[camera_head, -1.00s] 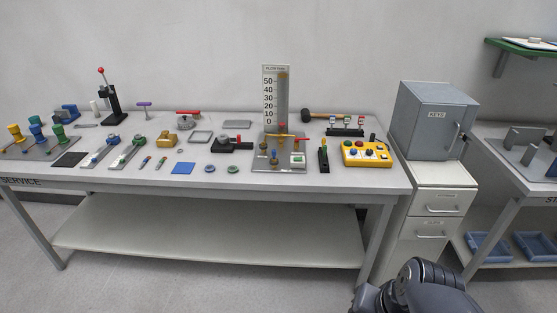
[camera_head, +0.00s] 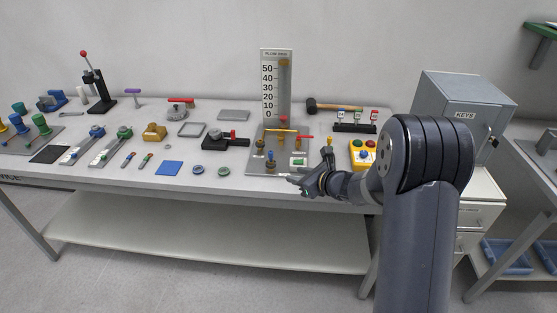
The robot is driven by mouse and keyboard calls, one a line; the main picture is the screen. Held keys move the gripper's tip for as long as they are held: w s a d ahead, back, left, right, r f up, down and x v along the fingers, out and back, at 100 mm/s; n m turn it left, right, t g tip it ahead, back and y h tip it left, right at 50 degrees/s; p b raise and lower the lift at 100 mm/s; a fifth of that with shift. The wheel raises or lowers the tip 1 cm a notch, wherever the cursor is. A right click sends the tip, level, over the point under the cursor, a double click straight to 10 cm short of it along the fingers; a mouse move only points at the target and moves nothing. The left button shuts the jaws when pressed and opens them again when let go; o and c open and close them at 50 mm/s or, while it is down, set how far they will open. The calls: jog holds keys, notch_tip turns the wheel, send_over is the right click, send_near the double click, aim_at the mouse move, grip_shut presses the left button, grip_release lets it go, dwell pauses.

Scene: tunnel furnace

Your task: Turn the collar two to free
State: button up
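No label naming collar two is readable, so I cannot tell which part it is. On the left of the bench stands a plate (camera_head: 38,147) with yellow, blue and green knobbed posts. Beside it lie two slotted plates, one with a blue knob (camera_head: 97,132) and one with a green knob (camera_head: 124,132). A grey panel (camera_head: 258,169) with small valves and levers stands below the flow scale (camera_head: 269,86). My gripper (camera_head: 304,182) is over the bench's front edge, just right of this panel. Its fingers are small and dark here, and their opening is unclear.
A yellow button box (camera_head: 357,153) is partly hidden behind my arm. A hammer (camera_head: 335,106) and a black switch rack (camera_head: 355,128) lie behind. A grey key cabinet (camera_head: 465,98) stands right. Blue pad (camera_head: 170,168) and small discs lie along the front.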

aim_at(273, 165)
jog(key=w, duration=0.1)
jog(key=w+f+m, duration=0.1)
jog(key=shift+w+f+t, duration=0.15)
jog(key=shift+w+t, duration=0.15)
jog(key=shift+w+a+m, duration=0.15)
jog(key=shift+w+m, duration=0.1)
jog(key=shift+m, duration=0.05)
jog(key=p+x, duration=0.2)
jog(key=x, duration=0.8)
jog(key=shift+f+p, duration=0.15)
jog(key=shift+p, duration=0.15)
jog(key=shift+c, duration=0.4)
grip_shut()
